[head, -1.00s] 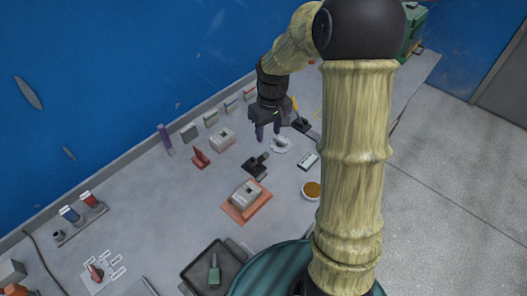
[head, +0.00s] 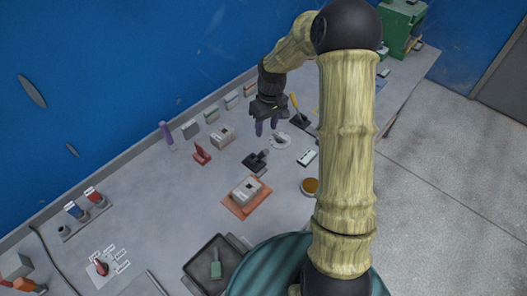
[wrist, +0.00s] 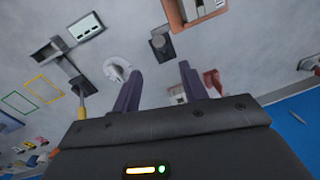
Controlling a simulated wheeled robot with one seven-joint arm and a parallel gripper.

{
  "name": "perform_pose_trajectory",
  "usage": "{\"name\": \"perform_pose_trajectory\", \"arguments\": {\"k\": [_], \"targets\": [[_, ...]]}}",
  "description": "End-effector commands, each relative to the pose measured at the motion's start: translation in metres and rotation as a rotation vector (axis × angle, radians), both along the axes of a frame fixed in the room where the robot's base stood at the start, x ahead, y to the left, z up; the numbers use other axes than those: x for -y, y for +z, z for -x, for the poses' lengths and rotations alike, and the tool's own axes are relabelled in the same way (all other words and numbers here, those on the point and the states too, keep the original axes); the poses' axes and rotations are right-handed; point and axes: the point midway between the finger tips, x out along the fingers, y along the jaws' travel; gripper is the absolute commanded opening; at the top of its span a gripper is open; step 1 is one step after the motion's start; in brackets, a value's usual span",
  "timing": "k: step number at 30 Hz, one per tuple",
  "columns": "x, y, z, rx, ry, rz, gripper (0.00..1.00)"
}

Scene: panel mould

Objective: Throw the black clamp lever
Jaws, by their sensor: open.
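The black clamp lever (head: 256,160) stands on a small dark base on the bench, just behind the orange tray. In the wrist view it (wrist: 161,43) shows ahead of the gap between the fingers. My gripper (head: 267,127) is open and empty above the bench, up and to the right of the lever in the head view, apart from it. Its two purple-grey fingers show in the wrist view (wrist: 160,78), with bare bench between them.
An orange tray (head: 233,205) bearing a grey box lies near the lever. A white round piece (head: 280,140) and a black block with yellow handle (head: 299,119) are right of my gripper. A red lever (head: 202,153) stands left. Blue wall behind.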

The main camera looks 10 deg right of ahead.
Motion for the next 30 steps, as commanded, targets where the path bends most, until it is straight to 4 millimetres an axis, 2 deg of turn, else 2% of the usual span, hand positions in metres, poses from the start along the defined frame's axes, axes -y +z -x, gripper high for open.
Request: {"name": "perform_pose_trajectory", "arguments": {"k": [18, 24, 30], "targets": [[-0.009, -0.103, 0.005, -0.004, 0.001, 0.000, 0.43], [-0.011, -0.126, 0.005, 0.000, 0.001, 0.000, 0.43], [-0.011, -0.133, 0.005, 0.000, 0.000, 0.001, 0.43]]}}
